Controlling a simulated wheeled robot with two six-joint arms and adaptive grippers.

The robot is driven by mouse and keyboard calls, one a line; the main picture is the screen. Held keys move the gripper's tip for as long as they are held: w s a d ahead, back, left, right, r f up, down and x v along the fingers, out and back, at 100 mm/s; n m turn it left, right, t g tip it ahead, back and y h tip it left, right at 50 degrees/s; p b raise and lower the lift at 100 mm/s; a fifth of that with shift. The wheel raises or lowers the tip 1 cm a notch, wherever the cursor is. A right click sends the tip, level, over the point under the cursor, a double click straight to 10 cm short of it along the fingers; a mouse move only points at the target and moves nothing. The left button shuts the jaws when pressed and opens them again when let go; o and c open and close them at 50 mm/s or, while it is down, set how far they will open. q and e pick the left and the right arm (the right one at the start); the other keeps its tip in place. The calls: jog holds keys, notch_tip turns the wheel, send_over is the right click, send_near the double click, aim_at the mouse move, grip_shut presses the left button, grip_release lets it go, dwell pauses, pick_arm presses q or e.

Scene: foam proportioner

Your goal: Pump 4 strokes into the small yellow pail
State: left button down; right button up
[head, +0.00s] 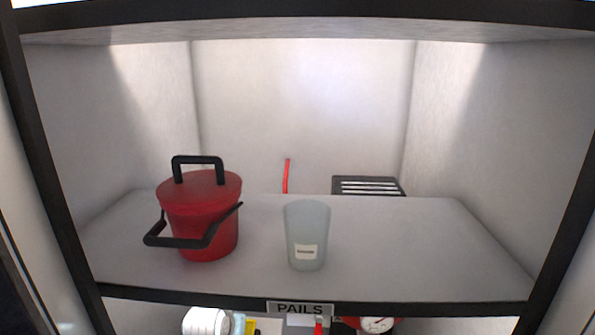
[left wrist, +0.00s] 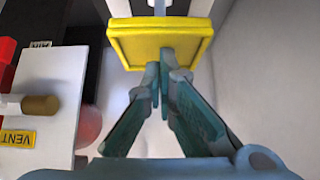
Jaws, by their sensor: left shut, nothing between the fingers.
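In the left wrist view my left gripper (left wrist: 163,75) is shut and empty. Its teal fingertips are at the near edge of a yellow square block with a raised rim (left wrist: 125,47); I cannot tell whether they touch it. A pale upright part stands behind or on the block. I cannot tell whether this block is part of the pump. No yellow pail can be made out for certain; a small yellow patch (head: 251,326) shows below the shelf in the head view, mostly cut off. My right gripper is in neither view.
A red lidded pail (head: 205,215) and a translucent labelled cup (head: 307,236) stand on the shelf (head: 430,260) marked PAILS (head: 300,308). Below are a white cylinder (head: 205,321) and a gauge (head: 376,324). A white VENT panel (left wrist: 60,80) with a brown-tipped lever (left wrist: 40,105) is left of my fingers.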

pick_arm(q)
jog(key=shift+s+f+b, duration=0.1)
jog(key=shift+f+b, duration=0.9)
jog(key=shift+f, duration=1.25)
notch_tip(320, 180, up, 3)
jog(key=p, duration=0.3)
jog(key=shift+r, duration=1.3)
